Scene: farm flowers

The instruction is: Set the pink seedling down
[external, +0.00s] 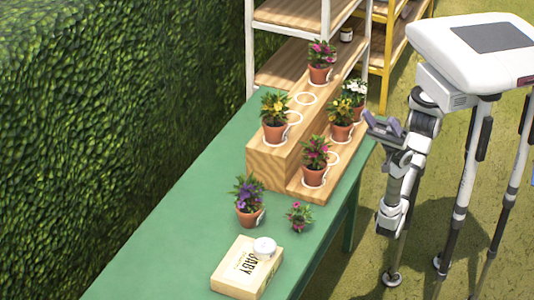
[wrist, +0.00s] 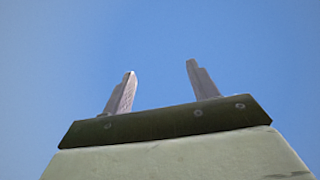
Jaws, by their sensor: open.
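A small pink-flowered seedling (external: 299,215) stands on the green table, right of a purple-flowered pot. Whether it has a pot of its own is hard to see. Larger pink-flowered plants in terracotta pots stand on the top step (external: 320,62) and on the lower step (external: 315,160) of the wooden stand. My gripper (external: 382,126) is beside the table's right edge, right of the stand and apart from the plants. In the wrist view my gripper (wrist: 160,70) has its two fingers apart, with only blue sky between and behind them.
The wooden stand (external: 270,165) has white rings and holds yellow-flowered (external: 274,118) and white-flowered (external: 355,92) pots too. The table's left side (external: 170,230) is clear.

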